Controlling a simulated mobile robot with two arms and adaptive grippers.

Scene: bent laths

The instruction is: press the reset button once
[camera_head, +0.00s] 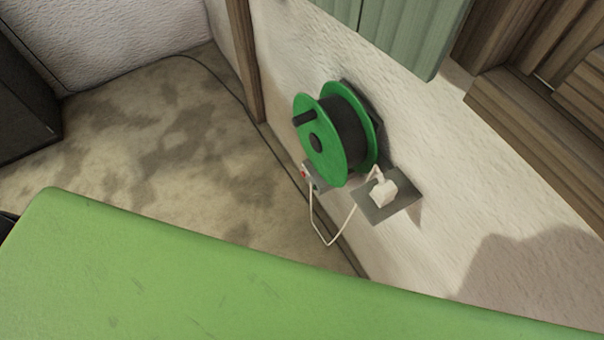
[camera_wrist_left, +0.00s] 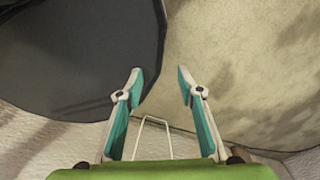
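A small red spot, which looks like the reset button (camera_head: 304,173), sits on a small grey box (camera_head: 318,184) low on the wall, partly behind the green cable reel (camera_head: 330,135). It is too small to make out its state. My left gripper (camera_wrist_left: 160,75) shows in the left wrist view with its two teal and white fingers apart and nothing between the tips. I cannot make out the button in that view. Neither gripper can be made out in the head view, and the right one is not seen.
A white plug (camera_head: 382,193) sits on a grey plate (camera_head: 407,195) beside the reel, with a white cable (camera_head: 353,217) looping down. Green shutter panels (camera_head: 400,30) hang above. A dark box (camera_head: 22,98) stands at the left.

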